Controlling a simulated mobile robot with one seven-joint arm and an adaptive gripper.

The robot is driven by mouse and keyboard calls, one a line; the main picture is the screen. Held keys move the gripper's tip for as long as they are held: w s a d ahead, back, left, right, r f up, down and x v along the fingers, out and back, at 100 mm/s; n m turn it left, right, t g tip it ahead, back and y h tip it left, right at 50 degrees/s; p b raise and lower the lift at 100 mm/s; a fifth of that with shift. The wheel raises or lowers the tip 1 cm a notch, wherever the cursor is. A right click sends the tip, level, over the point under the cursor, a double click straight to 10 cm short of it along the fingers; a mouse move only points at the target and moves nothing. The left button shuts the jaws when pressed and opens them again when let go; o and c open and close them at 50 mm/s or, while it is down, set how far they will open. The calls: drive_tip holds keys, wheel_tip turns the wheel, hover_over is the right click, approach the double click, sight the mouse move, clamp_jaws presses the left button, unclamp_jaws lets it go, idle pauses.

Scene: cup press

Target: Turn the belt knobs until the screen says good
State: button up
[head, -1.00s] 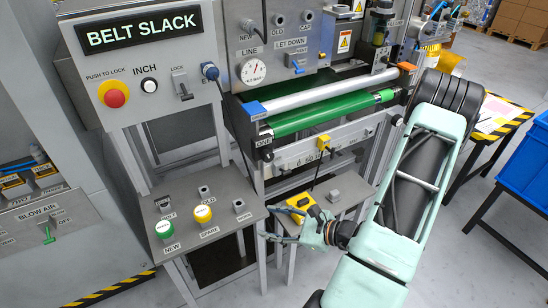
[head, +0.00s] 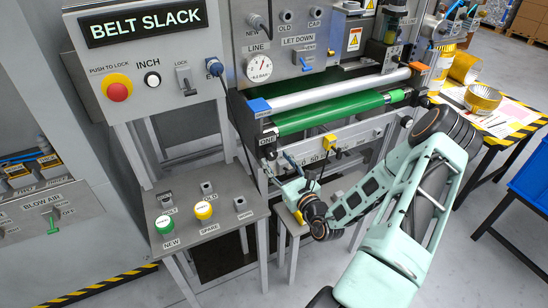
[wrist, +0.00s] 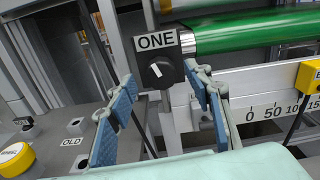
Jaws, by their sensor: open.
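The screen (head: 142,23) at the top left reads BELT SLACK. A black knob with a white pointer line (wrist: 160,72), under the label ONE, sits at the left end of the green belt roller (head: 330,113). The knob block also shows in the head view (head: 268,142). My gripper (wrist: 162,78) is open and empty. In the wrist view its two blue-padded fingers stand left and right of the knob, apart from it. In the head view my gripper (head: 278,172) is just below the ONE block.
A white scale bar (wrist: 260,112) with a yellow slider (head: 329,142) runs right of the knob. A panel with a dial gauge (head: 258,68) is above. A striped table (head: 518,122) is at right.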

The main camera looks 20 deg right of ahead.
drive_tip(key=shift+w, duration=1.25)
drive_tip(key=c, duration=1.2)
